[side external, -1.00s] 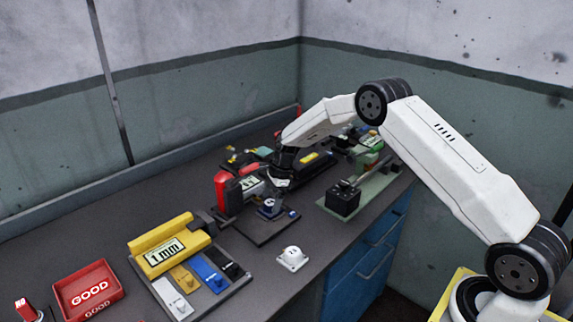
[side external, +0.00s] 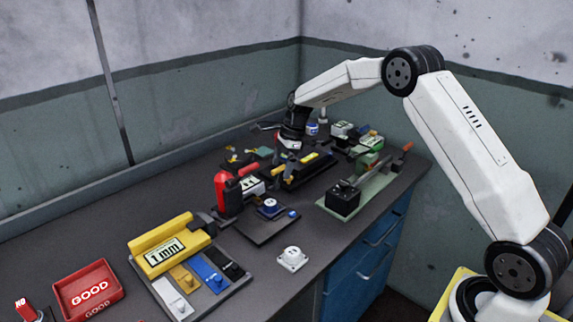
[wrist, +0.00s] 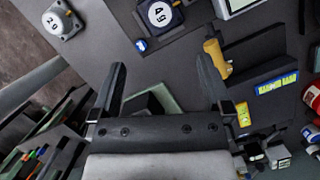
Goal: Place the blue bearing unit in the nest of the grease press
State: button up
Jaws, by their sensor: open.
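The blue bearing unit (side external: 270,208), with a round white numbered top, sits upright on the dark base plate (side external: 268,232) in front of the red grease press (side external: 222,192). It also shows at the top of the wrist view (wrist: 163,14). From here I cannot tell how fully it sits in the nest. My gripper (side external: 291,143) is up and behind the press, clear of the blue unit. In the wrist view my gripper (wrist: 160,82) has its fingers spread with nothing between them.
A white bearing unit (side external: 292,258) stands near the front edge. A yellow 1 mm gauge (side external: 168,245) with coloured tabs and a red GOOD tray (side external: 89,290) are at left. A green-based fixture (side external: 358,195) is at right. Several small items crowd the back.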

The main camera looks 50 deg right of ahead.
dwell(0.6)
jog(key=s+a+n+h, duration=0.1)
jog(key=s+a+n, duration=0.2)
jog(key=s+n, duration=0.4)
jog(key=s+a+n+t+h, duration=0.1)
jog(key=s+a+n, duration=0.2)
jog(key=s+n, duration=0.5)
jog(key=s+a+n+h, duration=0.1)
jog(key=s+a+n, duration=0.2)
jog(key=s+n, duration=0.4)
jog(key=s, duration=0.6)
jog(key=shift+s+n, duration=0.2)
jog(key=shift+n, duration=0.1)
